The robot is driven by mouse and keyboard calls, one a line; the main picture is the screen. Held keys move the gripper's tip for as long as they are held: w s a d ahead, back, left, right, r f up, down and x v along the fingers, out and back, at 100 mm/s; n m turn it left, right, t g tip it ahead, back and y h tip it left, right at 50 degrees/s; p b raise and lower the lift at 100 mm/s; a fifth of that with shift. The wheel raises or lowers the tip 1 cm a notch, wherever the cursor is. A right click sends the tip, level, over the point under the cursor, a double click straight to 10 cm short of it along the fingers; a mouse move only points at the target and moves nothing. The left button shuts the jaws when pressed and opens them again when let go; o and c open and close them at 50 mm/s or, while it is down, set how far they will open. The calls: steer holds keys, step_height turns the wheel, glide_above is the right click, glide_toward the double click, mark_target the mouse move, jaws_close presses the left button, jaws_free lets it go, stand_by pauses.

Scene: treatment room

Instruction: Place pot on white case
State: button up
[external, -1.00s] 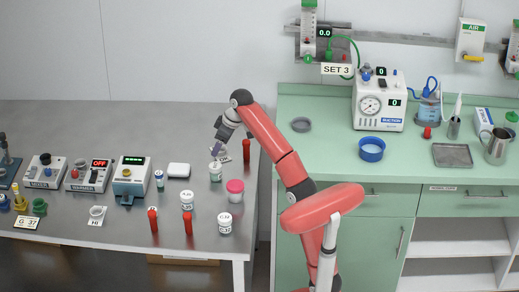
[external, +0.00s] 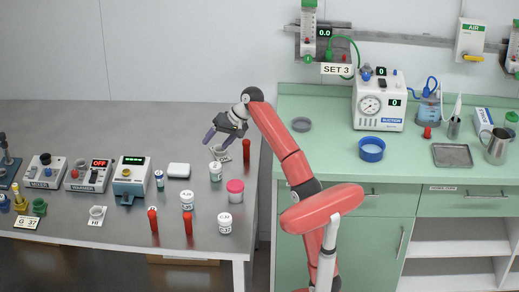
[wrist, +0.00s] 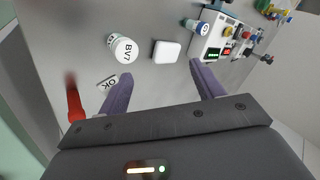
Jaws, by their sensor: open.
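The white case (external: 178,170), a small rounded box, lies on the steel table; it also shows in the wrist view (wrist: 166,52). A white-lidded pot (external: 216,173) stands upright on the table to its right. In the wrist view a pot with lid marked BV1 (wrist: 122,49) stands left of the case, apart from it. Other similar pots (external: 187,200) stand nearer the front, so I cannot tell which one is meant. My gripper (external: 215,142) is open and empty above the table, behind the pot. In the wrist view its spread purple fingers (wrist: 160,70) appear below pot and case.
A pink-lidded jar (external: 235,190), another white-lidded pot (external: 225,223) and red-capped tubes (external: 188,222) crowd the table's right part. A red tube (external: 246,151) stands beside my gripper. The table's back is clear.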

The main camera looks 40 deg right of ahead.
mark_target(220, 165)
steer(key=d+f+m+t+y, duration=0.1)
steer(key=f+m, duration=0.2)
steer(key=m, duration=0.4)
steer(key=d+f+m+t+y+b, duration=0.1)
steer(key=f+m, duration=0.3)
steer(key=m, duration=0.4)
steer(key=d+f+m+t+y+b, duration=0.1)
steer(key=f+m+t+y, duration=0.1)
steer(key=m, duration=0.5)
steer(key=shift+s+d+f+m+y, duration=0.2)
steer(key=shift+s+f+m+y, duration=0.15)
steer(key=shift+f, duration=0.4)
steer(key=x, duration=0.5)
steer(key=shift+f, duration=0.35)
steer(key=c, duration=1.1)
steer(key=shift+r+t, duration=0.1)
steer(key=shift+t, duration=0.2)
steer(key=shift+c, duration=0.2)
